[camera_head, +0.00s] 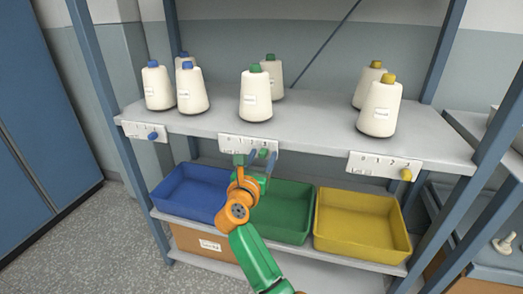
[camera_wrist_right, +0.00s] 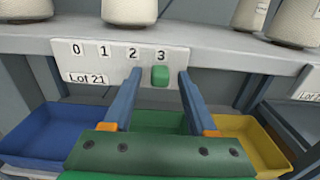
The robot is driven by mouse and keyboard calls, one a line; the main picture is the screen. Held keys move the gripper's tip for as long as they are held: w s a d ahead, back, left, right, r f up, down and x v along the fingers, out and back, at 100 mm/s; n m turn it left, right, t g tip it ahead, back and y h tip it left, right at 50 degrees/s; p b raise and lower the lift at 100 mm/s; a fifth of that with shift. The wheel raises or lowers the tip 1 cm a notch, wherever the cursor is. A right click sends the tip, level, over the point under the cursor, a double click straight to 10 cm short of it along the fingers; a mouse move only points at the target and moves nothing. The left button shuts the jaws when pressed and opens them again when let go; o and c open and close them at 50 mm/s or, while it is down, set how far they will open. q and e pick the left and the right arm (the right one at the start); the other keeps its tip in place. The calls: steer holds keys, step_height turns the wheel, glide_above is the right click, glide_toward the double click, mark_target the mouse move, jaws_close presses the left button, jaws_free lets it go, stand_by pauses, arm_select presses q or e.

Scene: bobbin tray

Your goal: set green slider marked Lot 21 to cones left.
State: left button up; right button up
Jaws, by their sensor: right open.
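The green slider (camera_wrist_right: 160,76) is a small knob on a white plate (camera_wrist_right: 98,62) marked Lot 21, with the figures 0 to 3. It sits under the 3. In the head view, the plate (camera_head: 230,143) is on the shelf's front edge, below two cream cones with green tops, the front one (camera_head: 255,96) and the rear one (camera_head: 272,76). My right gripper (camera_wrist_right: 158,80) is open, its fingers on either side of the slider; whether they touch it I cannot tell. In the head view, my right gripper (camera_head: 262,157) is just before the plate. My left gripper is not in view.
A blue slider (camera_head: 152,136) and a yellow slider (camera_head: 406,174) are on plates at either side. Blue (camera_head: 185,210), green (camera_head: 296,232) and yellow (camera_head: 360,246) trays stand on the lower shelf. Blue posts frame the rack.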

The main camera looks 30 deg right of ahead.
steer(key=shift+w+r, duration=0.1)
steer(key=shift+s+a+r, duration=0.2)
steer(key=shift+s, duration=0.1)
jaws_close()
steer(key=shift+f, duration=0.15)
stand_by(1.0)
